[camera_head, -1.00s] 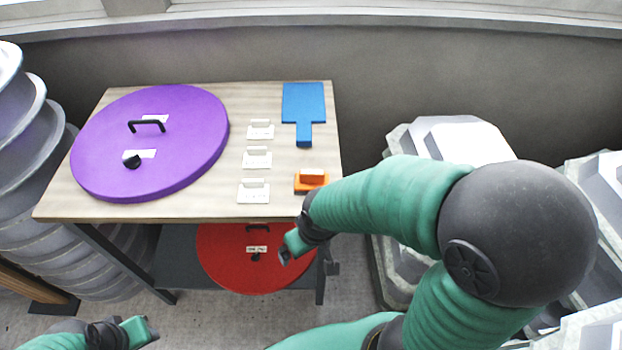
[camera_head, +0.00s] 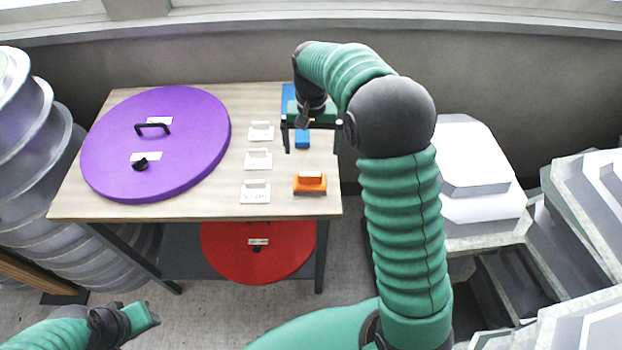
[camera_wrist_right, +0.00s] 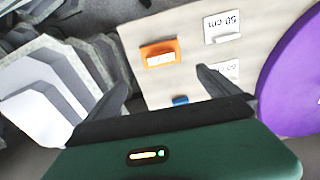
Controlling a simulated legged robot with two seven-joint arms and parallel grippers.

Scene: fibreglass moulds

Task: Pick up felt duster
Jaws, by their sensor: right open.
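My right gripper (camera_head: 311,150) is open and empty, fingers pointing down, above the blue paddle's handle and farther back than the orange block. Its two fingers also show in the right wrist view (camera_wrist_right: 162,84), apart with nothing between them. My left gripper (camera_head: 143,316) is low at the bottom left, away from the table; its jaws are unclear.
The blue paddle (camera_head: 302,140) is partly hidden by my right gripper. White handled plates stand in a column, the nearest (camera_head: 255,196) left of the orange block. A purple disc (camera_head: 110,150) fills the table's left. A red disc (camera_head: 258,265) sits below; pale moulds (camera_head: 475,170) stand right.

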